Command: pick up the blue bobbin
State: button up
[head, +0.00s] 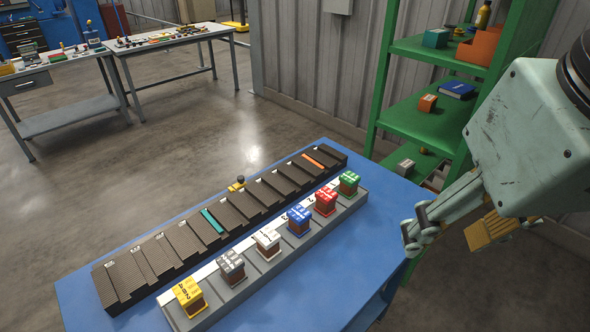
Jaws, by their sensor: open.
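The blue bobbin (299,220) sits upright on the grey rack (256,281) on the blue table. It has a blue top with white marks and a brown body. The red bobbin (325,201) stands to its right and the white bobbin (267,242) to its left. My gripper (425,235) is open and empty, to the right of the rack near the table's right edge, well apart from the blue bobbin. One of its pads looks tan, and part of the gripper is hidden behind my pale green arm.
The grey rack also holds a green bobbin (348,184), a silver bobbin (231,266) and a yellow bobbin (189,296). A black ridged rack (180,240) lies behind it. A green shelf (409,121) stands at right. The blue table's front (330,285) is clear.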

jog(key=shift+w, duration=0.15)
jog(key=m+g+p, duration=0.4)
jog(key=m+p, duration=0.6)
jog(key=p, duration=0.4)
send_over(300, 212)
notch_tip(300, 212, down, 15)
jog(key=shift+r, duration=0.15)
jog(key=shift+f, duration=0.2)
jog(key=shift+f, duration=4.15)
jog(key=shift+f, duration=0.1)
